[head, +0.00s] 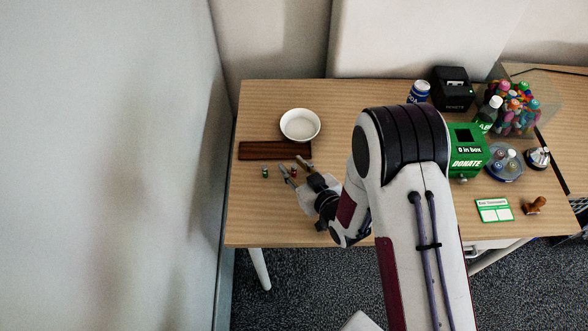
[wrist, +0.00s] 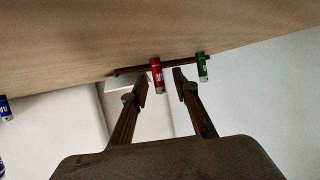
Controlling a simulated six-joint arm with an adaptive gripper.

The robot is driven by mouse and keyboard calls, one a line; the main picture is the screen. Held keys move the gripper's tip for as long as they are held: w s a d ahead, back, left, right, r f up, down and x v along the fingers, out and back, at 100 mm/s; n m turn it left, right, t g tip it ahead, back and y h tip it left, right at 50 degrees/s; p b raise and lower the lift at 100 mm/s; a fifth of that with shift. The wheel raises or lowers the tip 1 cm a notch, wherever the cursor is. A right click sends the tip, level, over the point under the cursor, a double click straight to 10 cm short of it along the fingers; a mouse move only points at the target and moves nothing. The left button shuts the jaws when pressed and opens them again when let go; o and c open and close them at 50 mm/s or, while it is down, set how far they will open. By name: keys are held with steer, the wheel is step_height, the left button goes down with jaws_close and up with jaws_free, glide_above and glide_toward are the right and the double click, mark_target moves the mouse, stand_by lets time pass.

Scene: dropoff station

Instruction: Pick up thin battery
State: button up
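Two small batteries stand upright on the wooden table, a red one (head: 293,172) and a green one (head: 265,172). In the wrist view, the red battery (wrist: 156,76) shows ahead of the gap between my fingers, and the green battery (wrist: 202,67) is to the right, beyond the right finger. The green one looks slightly slimmer, but I cannot tell for sure which is the thin one. My gripper (head: 292,166) is low over the table by the red battery. In the wrist view my gripper (wrist: 161,84) has its fingers apart, with nothing clamped between them.
A dark wooden board (head: 260,151) lies just behind the batteries, with a white bowl (head: 300,125) behind it. The table's left front is clear.

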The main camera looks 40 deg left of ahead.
mark_target(294, 165)
jaws_close()
steer(key=shift+r, duration=0.1)
stand_by(0.4)
steer(key=shift+r, duration=4.9)
